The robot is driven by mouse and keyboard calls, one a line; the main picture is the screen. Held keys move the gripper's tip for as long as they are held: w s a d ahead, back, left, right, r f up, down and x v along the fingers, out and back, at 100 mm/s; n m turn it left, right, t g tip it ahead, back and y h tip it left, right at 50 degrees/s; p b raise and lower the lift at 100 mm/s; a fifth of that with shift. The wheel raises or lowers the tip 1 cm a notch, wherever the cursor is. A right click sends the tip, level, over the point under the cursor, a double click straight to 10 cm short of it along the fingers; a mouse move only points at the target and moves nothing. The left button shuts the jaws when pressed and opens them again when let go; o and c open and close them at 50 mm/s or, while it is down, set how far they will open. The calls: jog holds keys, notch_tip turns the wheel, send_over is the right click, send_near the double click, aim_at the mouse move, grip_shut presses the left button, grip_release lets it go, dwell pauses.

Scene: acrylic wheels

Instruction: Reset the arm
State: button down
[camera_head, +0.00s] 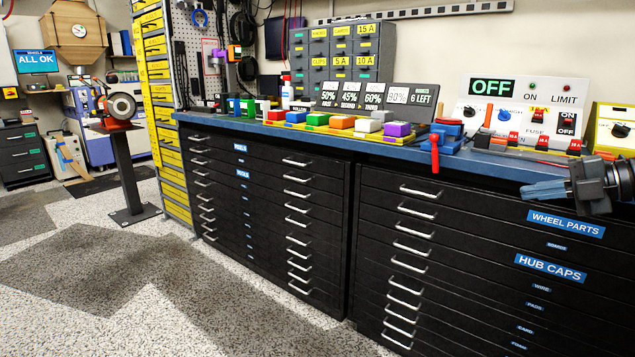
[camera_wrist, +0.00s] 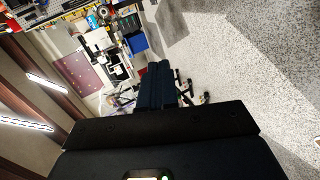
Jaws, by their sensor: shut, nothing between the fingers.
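My gripper (camera_head: 528,191) shows at the right edge of the head view, its bluish fingers pointing left. It is shut and empty, in front of the workbench's right part. In the wrist view the dark gripper (camera_wrist: 160,68) reaches up from the bottom, its two fingers side by side with nothing between them. The rest of my arm is mostly outside the head view.
A blue-topped workbench (camera_head: 470,163) over black drawer cabinets (camera_head: 270,210) runs along the wall. Coloured blocks, a red-handled vise (camera_head: 436,152) and a panel reading OFF (camera_head: 490,87) stand on it. A grinder (camera_head: 121,106) stands at left. The speckled floor (camera_head: 190,325) in front is clear.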

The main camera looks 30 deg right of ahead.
jog(key=w+a+f+m+t+h, duration=0.1)
jog(key=w+a+f+m, duration=0.35)
jog(key=a+f, duration=0.45)
jog(key=w+a+f+m+t+h, duration=0.1)
jog(key=w+a+f+m, duration=0.2)
jog(key=a+f+m, duration=0.45)
jog(key=s+a+f+m+g+h, duration=0.15)
jog(key=s+a+f+m, duration=0.25)
jog(key=s+a+f, duration=0.4)
jog(key=s+a+f+m+h, duration=0.3)
jog(key=s+a+f, duration=0.15)
jog(key=a, duration=0.65)
jog(key=s+a+r+m+t, duration=0.1)
jog(key=s+a+r, duration=0.15)
jog(key=s, duration=0.55)
jog(key=s+a+r+y, duration=0.15)
jog(key=s+r, duration=0.25)
jog(key=s, duration=0.4)
jog(key=s+a+r+m+t, duration=0.1)
jog(key=s+a+r, duration=0.2)
jog(key=s, duration=0.5)
notch_tip(320, 180, up, 23)
jog(key=p, duration=2.2)
